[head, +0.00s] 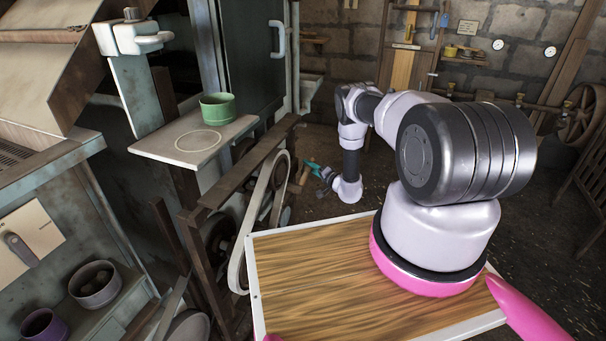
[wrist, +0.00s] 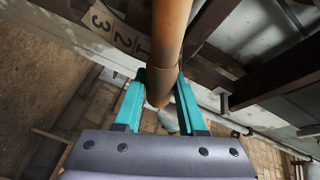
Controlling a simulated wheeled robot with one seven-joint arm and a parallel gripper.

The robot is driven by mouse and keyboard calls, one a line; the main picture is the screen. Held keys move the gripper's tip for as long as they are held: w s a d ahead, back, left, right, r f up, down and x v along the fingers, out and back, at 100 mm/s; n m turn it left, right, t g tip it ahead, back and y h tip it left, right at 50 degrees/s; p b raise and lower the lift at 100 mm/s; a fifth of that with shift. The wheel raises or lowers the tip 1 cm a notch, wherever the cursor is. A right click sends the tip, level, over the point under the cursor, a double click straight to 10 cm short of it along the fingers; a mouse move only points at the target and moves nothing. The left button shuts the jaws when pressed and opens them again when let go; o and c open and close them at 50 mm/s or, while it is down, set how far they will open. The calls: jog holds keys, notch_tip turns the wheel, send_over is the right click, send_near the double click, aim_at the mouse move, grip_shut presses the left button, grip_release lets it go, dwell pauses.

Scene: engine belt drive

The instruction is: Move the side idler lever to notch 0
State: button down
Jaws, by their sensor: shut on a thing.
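The side idler lever shows in the wrist view as a long orange-brown round handle (wrist: 170,35), running from the top edge down between my fingers. My gripper (wrist: 163,85) has teal fingers on both sides of the handle and is shut on it near its end. A pale plate (wrist: 115,28) with the numbers 1, 2 and 3 is left of the handle. I cannot tell which notch the lever is in. In the head view my gripper (head: 314,167) is small and low beside the belt drive, and the lever there is mostly too small to make out.
A pale belt (head: 250,215) runs beside the frame, left of my gripper. A shelf (head: 165,150) holds a green cup (head: 218,108). A bench at lower left carries a grey pot (head: 95,285) and a purple pot (head: 43,326). Floor to the right of my gripper is clear.

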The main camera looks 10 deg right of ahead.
jog(key=shift+d+r, duration=0.1)
jog(key=shift+r, duration=0.05)
dwell(0.3)
jog(key=c, duration=0.5)
grip_release()
jog(key=shift+s, duration=0.1)
jog(key=v, duration=1)
jog(key=shift+s, duration=0.35)
